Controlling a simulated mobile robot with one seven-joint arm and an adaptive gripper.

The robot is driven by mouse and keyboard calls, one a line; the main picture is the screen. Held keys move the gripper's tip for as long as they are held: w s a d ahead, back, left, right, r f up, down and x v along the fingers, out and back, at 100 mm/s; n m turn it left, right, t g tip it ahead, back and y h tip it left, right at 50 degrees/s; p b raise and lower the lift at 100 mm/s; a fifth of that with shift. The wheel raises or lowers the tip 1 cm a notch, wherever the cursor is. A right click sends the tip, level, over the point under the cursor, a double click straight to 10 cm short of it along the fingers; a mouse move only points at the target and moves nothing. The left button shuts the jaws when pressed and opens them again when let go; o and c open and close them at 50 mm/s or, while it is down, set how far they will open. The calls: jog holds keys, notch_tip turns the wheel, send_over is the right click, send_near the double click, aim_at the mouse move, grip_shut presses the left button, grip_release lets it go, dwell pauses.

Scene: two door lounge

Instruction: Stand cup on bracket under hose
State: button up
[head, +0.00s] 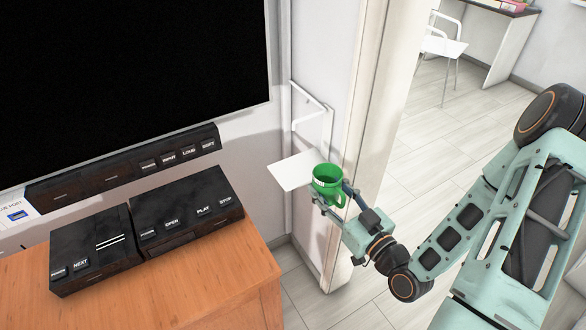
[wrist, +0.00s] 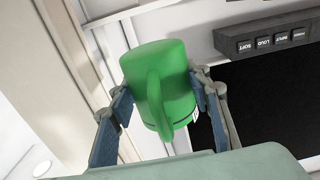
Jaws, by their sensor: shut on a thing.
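A green cup (head: 328,182) with a handle is held upright in my gripper (head: 334,194), at the right edge of the white bracket's shelf in the head view. In the wrist view the green cup (wrist: 160,88) sits between the two fingers of my gripper (wrist: 163,100), its handle facing the camera. The white bracket (head: 292,171) is a flat plate fixed to the wall. A white bent hose (head: 311,103) juts from the wall above the plate. Whether the cup's base touches the plate cannot be told.
A wooden cabinet (head: 215,298) with black players (head: 188,211) stands at left. A large black screen (head: 120,70) hangs above it. A door frame (head: 365,130) rises just right of the cup. Open floor (head: 440,125) and a white chair (head: 442,46) lie beyond.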

jog(key=shift+w+a+f+b, duration=0.2)
jog(key=shift+w+a+b, duration=0.1)
jog(key=shift+w+b, duration=0.25)
jog(key=shift+w+a+f+b, duration=0.15)
jog(key=shift+w+a+b, duration=0.2)
jog(key=shift+b, duration=0.3)
jog(key=x, duration=0.4)
jog(key=b+x, duration=0.1)
jog(key=x, duration=0.4)
jog(key=b+x, duration=0.1)
jog(key=x, duration=0.3)
jog(key=shift+w+a+r, duration=0.1)
jog(key=shift+a+r, duration=0.05)
jog(key=shift+r, duration=0.15)
jog(key=shift+f+b, duration=0.3)
jog(key=shift+f, duration=1.4)
jog(key=shift+f, duration=0.15)
jog(key=o, duration=1.2)
